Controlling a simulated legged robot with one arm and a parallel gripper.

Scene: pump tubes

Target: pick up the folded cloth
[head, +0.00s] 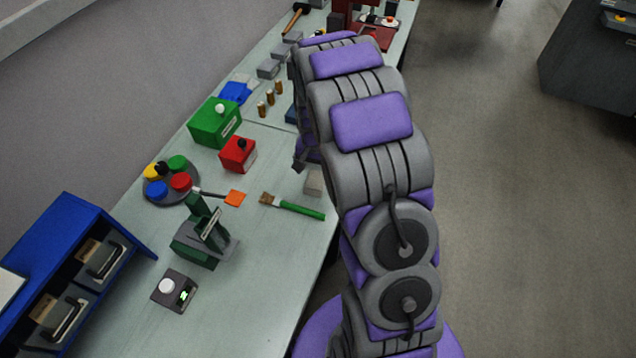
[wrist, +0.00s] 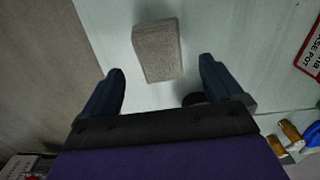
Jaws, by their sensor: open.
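The folded cloth (wrist: 157,50) is a grey-beige, thick block-like bundle in the wrist view. It lies on the pale table near its edge, just beyond and between my fingertips. In the head view a small beige piece of it (head: 313,183) shows beside my arm, close to the table's right edge. My gripper (wrist: 162,68) is open and empty, with one dark blue finger on each side and a clear gap to the cloth. In the head view my arm hides most of the gripper.
A green-handled brush (head: 295,208) and a red box (head: 238,154) with a black knob lie near the cloth. Brass pieces (head: 270,97), a green box (head: 215,122) and a blue drawer unit (head: 66,262) stand farther off. Open floor (head: 490,200) lies right of the table.

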